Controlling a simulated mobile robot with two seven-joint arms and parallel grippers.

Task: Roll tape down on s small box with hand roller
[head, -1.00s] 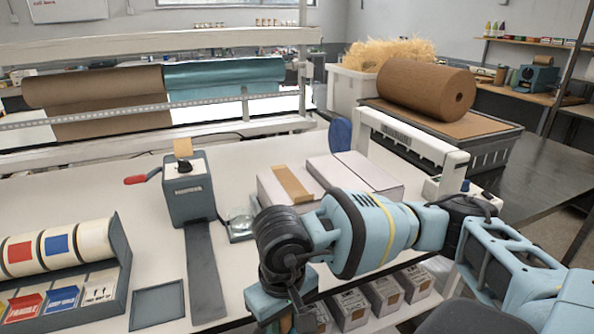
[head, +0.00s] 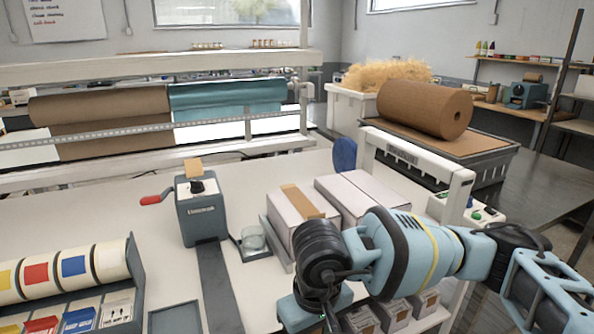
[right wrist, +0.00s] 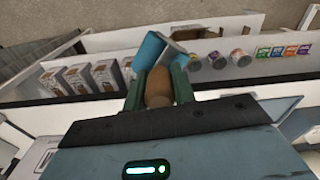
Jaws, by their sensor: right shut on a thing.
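The small white box (head: 283,214) stands on the white bench with a tan strip of tape (head: 303,202) across its top. My right arm partly covers its near side in the head view. In the right wrist view my right gripper (right wrist: 158,88) is shut on the brown handle (right wrist: 158,92) of the hand roller. The roller's blue drum (right wrist: 149,48) sticks out beyond the fingertips. In the head view the right gripper and the roller do not show. My left gripper is in neither view.
A second white box (head: 362,195) stands just right of the small box. A white-framed machine (head: 455,190) stands at right. Boxes (right wrist: 90,78) line a lower shelf.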

